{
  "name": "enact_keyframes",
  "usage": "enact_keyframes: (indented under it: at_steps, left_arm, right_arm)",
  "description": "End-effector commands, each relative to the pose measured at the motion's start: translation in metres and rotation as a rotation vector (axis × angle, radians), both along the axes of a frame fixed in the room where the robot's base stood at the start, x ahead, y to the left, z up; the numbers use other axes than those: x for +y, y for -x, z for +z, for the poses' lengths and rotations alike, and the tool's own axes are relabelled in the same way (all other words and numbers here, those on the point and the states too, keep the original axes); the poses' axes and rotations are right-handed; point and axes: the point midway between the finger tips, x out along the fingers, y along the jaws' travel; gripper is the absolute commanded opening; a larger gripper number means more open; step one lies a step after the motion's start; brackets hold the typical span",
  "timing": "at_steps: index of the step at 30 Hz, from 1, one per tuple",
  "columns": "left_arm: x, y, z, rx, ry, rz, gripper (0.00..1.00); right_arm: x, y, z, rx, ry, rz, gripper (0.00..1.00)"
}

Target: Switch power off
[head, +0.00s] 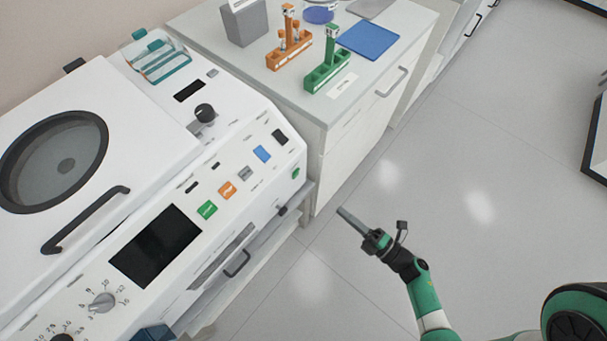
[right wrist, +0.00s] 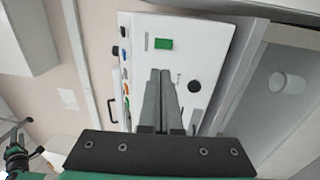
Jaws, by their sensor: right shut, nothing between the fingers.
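The white machine (head: 240,115) fills the left of the head view, with coloured buttons and a dark screen on its front panel. A green rectangular switch (right wrist: 164,43) is on its side wall in the right wrist view. It shows edge-on in the head view (head: 295,172), and its on or off position cannot be read. My right gripper (head: 342,211) is shut and empty, apart from the machine's side and pointing toward it. Its fingertips (right wrist: 160,73) appear just below the switch in the wrist view. My left gripper (right wrist: 14,131) seems to show small at the wrist view's left edge.
A counter (head: 290,85) behind the machine holds an orange rack (head: 288,52), a green rack (head: 326,72) and a blue mat (head: 368,38). A round dark knob (right wrist: 194,87) is on the same side wall. The floor (head: 440,160) right of the machine is clear.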

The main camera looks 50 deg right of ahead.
Motion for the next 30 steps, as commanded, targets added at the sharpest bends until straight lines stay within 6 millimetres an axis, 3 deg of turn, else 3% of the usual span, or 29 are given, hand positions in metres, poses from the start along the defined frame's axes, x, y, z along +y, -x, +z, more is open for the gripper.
enact_keyframes:
  at_steps: [9,14,30]
  left_arm:
    - [0.0,0.0,-0.001,0.001,0.0,0.0,0.5]
    - [0.0,0.0,-0.005,0.001,0.0,0.0,0.5]
    - [0.0,0.0,-0.031,0.001,0.0,0.0,0.5]
  right_arm:
    - [-0.001,-0.003,0.001,-0.004,0.003,0.002,0.0]
    - [0.0,-0.015,0.002,-0.006,0.005,0.006,0.0]
    - [0.005,-0.12,0.014,-0.007,0.004,0.004,0.0]
